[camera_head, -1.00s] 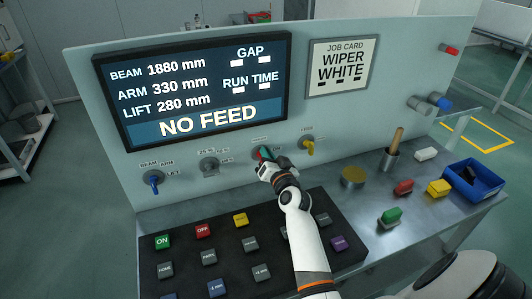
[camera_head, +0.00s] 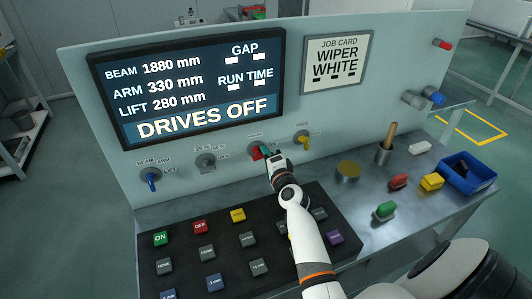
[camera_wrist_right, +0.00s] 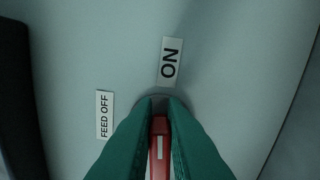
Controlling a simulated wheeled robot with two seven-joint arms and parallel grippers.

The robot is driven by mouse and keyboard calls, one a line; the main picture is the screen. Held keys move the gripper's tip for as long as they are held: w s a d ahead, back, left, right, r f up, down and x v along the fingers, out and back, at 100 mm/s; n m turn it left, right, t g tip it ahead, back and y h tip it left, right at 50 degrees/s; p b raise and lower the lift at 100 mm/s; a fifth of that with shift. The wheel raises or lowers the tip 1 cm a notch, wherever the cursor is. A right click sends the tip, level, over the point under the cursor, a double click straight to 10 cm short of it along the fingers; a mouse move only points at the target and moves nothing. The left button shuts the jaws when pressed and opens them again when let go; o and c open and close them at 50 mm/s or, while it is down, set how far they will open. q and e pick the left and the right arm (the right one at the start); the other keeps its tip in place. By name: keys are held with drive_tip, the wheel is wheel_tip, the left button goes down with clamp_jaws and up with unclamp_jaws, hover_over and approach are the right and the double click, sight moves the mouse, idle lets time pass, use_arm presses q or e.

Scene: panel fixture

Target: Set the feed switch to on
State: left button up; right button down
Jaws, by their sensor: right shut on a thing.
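The feed switch is a red lever with a white mark (camera_wrist_right: 159,145) on the pale panel. It also shows, partly hidden, in the head view (camera_head: 256,154). My right gripper (camera_head: 266,153) is shut on it, with green fingers on either side of the lever in the wrist view (camera_wrist_right: 160,120). The lever lies toward the ON label (camera_wrist_right: 171,62), which is just beyond the fingertips. The FEED OFF label (camera_wrist_right: 104,115) is to the left. The display (camera_head: 200,95) reads DRIVES OFF. My left gripper is out of view.
A blue-handled switch (camera_head: 152,178), a grey switch (camera_head: 206,163) and a yellow switch (camera_head: 302,141) sit along the same panel. A black button pad (camera_head: 185,248) lies below.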

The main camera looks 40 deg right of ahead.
drive_tip(key=shift+f+m, duration=0.15)
drive_tip(key=shift+m, duration=0.55)
drive_tip(key=c, duration=1.5)
unclamp_jaws()
drive_tip(key=shift+s, duration=0.1)
drive_tip(key=v, duration=1.1)
drive_tip(key=shift+s+f+b, duration=0.1)
drive_tip(key=shift+s+b, duration=0.25)
drive_tip(key=shift+s, duration=0.05)
